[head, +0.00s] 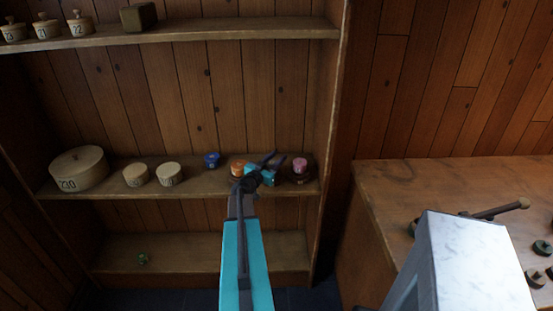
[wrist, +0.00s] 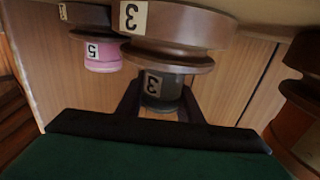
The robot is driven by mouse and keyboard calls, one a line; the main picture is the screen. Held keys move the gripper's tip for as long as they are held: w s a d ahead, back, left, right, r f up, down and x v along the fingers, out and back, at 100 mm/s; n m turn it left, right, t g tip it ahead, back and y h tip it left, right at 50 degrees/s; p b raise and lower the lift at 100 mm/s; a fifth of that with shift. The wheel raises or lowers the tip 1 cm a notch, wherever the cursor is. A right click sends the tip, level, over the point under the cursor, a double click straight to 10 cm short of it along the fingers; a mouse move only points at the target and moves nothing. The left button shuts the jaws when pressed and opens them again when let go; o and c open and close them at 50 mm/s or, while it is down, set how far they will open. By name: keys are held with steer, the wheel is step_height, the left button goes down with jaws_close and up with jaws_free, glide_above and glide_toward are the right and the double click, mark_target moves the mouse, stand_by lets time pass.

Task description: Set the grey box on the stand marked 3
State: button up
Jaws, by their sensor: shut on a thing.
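In the wrist view, which is upside down, the dark grey box (wrist: 165,90), a rounded piece with a pale label reading 3, is between the fingers of my gripper (wrist: 160,97). The brown turned stand marked 3 (wrist: 180,25) is right at the box's underside. The box is upright and lined up with the stand's plate; I cannot tell whether they touch. In the head view my gripper (head: 275,158) reaches to the middle shelf, between an orange piece and a pink piece. The grey box and its stand are hidden there behind my gripper.
A pink piece marked 5 (wrist: 103,55) sits on a neighbouring stand, close beside. An orange piece (head: 238,166) is on the other side. A blue piece (head: 212,160) and several pale round boxes stand further left on the shelf (head: 205,187). A workbench (head: 400,180) is at right.

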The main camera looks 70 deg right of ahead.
steer(key=shift+f, duration=0.25)
steer(key=shift+f, duration=0.15)
steer(key=o, duration=1)
steer(key=shift+o, duration=0.2)
steer(key=shift+a+r, duration=0.1)
steer(key=shift+r, duration=0.1)
steer(key=shift+b+v, duration=1.2)
steer(key=shift+v, duration=4.75)
